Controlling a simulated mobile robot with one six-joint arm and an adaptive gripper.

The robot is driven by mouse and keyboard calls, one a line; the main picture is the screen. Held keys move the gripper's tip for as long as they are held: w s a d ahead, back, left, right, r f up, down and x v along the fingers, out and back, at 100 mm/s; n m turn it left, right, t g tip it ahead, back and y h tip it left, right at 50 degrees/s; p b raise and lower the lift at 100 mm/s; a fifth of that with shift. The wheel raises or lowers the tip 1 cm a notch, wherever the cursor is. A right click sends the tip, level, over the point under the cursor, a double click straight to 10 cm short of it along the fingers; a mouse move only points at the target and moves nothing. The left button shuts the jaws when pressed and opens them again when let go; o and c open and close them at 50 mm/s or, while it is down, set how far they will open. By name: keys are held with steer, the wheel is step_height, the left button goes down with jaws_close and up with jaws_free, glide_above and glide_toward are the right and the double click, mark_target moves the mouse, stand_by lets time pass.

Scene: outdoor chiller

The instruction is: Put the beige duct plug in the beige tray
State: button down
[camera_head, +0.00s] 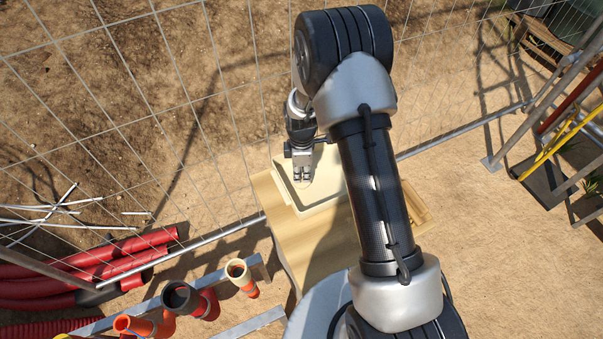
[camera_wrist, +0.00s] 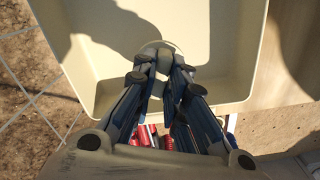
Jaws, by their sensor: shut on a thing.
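The beige tray (camera_head: 329,201) sits on a wooden-looking table, partly hidden behind my arm. It fills much of the wrist view (camera_wrist: 213,35), with its inner floor and walls showing. My gripper (camera_head: 301,177) points down over the tray. In the wrist view my gripper (camera_wrist: 160,78) has its fingers closed on the beige duct plug (camera_wrist: 157,47), a small pale rounded piece at the fingertips. The plug blends with the tray behind it, and the fingers hide part of it. I cannot tell whether it touches the tray floor.
A wire fence (camera_head: 200,110) runs behind the table (camera_head: 316,240). Bare ground lies to the right.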

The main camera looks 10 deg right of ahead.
steer(key=shift+r, duration=0.1)
steer(key=shift+f, duration=0.2)
steer(key=c, duration=1.6)
jaws_free()
steer(key=shift+r, duration=0.1)
